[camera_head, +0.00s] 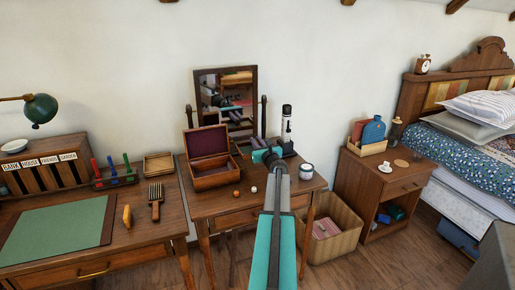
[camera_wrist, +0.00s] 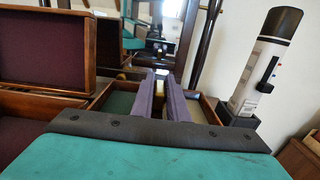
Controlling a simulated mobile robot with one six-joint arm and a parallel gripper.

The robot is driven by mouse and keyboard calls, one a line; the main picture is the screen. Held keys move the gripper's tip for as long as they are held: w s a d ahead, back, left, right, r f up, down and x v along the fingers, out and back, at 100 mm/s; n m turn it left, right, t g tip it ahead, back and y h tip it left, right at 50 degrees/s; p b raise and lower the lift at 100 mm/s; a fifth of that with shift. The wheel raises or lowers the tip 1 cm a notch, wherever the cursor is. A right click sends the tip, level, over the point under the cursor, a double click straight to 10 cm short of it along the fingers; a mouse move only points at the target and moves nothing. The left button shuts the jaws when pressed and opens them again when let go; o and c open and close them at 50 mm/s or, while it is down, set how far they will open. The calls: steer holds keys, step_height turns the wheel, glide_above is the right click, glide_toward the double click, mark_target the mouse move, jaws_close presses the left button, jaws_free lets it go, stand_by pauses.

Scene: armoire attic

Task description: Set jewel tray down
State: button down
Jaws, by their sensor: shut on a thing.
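The jewel tray (camera_wrist: 210,104) is a shallow wooden tray with a green-lined compartment on the left and a pale one on the right in the wrist view. My gripper (camera_wrist: 168,82) is shut on the middle of the tray, with its two grey-purple fingers close together between the compartments. In the head view my gripper (camera_head: 262,152) is over the back of the dressing table (camera_head: 226,208), in front of the mirror, and hides most of the tray. I cannot tell whether the tray touches the tabletop.
An open jewel box (camera_head: 214,181) with a dark red lining stands just left of the tray. A black and white cylinder (camera_head: 287,126) stands close on the right, with a white jar (camera_head: 306,172) nearer. The mirror (camera_head: 226,86) is behind. Two small balls lie in front.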

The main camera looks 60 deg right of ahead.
steer(key=shift+w+d, duration=0.2)
steer(key=shift+d, duration=0.2)
steer(key=shift+f, duration=1.8)
steer(key=shift+f+b, duration=0.6)
steer(key=shift+b, duration=0.1)
steer(key=c, duration=1.7)
jaws_free()
steer(key=shift+c, duration=0.2)
steer(key=shift+r, duration=0.1)
